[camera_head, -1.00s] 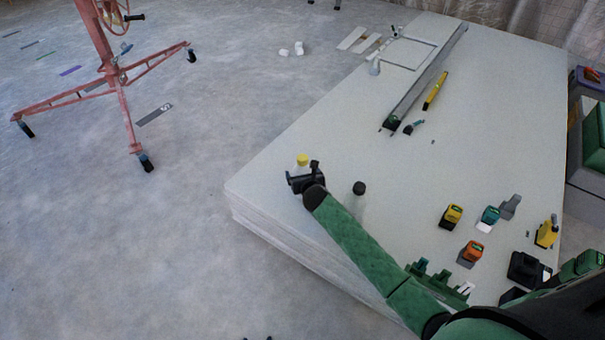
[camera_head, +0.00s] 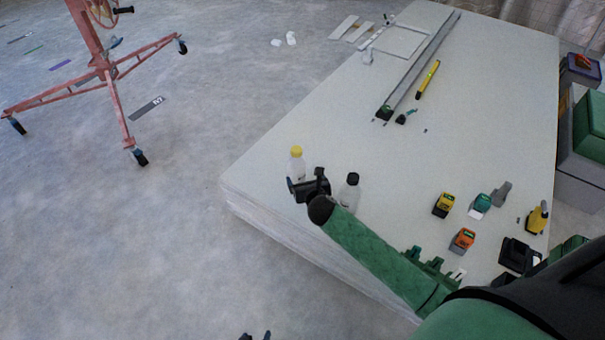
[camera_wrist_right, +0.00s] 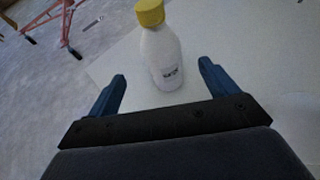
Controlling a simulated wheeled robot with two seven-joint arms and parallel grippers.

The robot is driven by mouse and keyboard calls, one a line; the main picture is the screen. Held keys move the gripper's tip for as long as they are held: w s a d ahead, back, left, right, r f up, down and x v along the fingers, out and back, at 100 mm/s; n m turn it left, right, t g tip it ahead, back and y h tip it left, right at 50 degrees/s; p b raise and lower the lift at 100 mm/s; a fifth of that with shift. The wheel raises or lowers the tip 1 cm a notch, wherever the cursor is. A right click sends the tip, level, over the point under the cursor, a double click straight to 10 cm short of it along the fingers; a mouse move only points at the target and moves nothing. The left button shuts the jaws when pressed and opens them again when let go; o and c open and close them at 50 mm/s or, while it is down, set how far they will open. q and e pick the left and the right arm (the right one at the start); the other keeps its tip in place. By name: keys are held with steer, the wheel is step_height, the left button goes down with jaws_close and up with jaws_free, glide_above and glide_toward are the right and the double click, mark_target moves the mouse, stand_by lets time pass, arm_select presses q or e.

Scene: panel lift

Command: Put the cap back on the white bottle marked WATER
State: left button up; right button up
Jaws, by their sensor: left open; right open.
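A white bottle (camera_head: 297,171) with a yellow cap (camera_head: 296,151) stands upright near the left corner of the white panel stack. In the right wrist view the bottle (camera_wrist_right: 160,55) has its yellow cap (camera_wrist_right: 150,12) on top and a small dark label too blurred to read. My right gripper (camera_head: 303,184) is open and empty beside it; in the wrist view its blue fingers stand apart on either side of the bottle's lower part, not touching it. Another pale bottle (camera_head: 348,198) with a black cap (camera_head: 352,179) stands right of my gripper. My left gripper (camera_head: 255,336) barely shows at the bottom edge.
The panel stack (camera_head: 420,160) carries several small tools at its right, including a yellow one (camera_head: 442,205) and an orange one (camera_head: 462,240). A long metal rail (camera_head: 420,70) and yellow level (camera_head: 428,80) lie farther back. A red wheeled stand (camera_head: 107,75) is on the floor.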

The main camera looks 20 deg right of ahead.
steer(key=shift+s, duration=0.15)
stand_by(0.3)
steer(key=s+a+f+m+g+y, duration=0.1)
steer(key=s+a+f+m+g, duration=0.1)
steer(key=s+a+f+m, duration=0.3)
steer(key=s+a+f+m+g+y, duration=0.2)
steer(key=s+a+f+m, duration=0.4)
steer(key=s+f+m, duration=0.5)
steer(key=s+a+f+m+g+y, duration=0.1)
steer(key=s+a+f+m, duration=0.5)
steer(key=s+m, duration=1.1)
steer(key=s+f+g, duration=0.1)
steer(key=s+f, duration=0.1)
steer(key=s, duration=0.1)
steer(key=shift+s+y, duration=0.2)
steer(key=shift+y, duration=0.2)
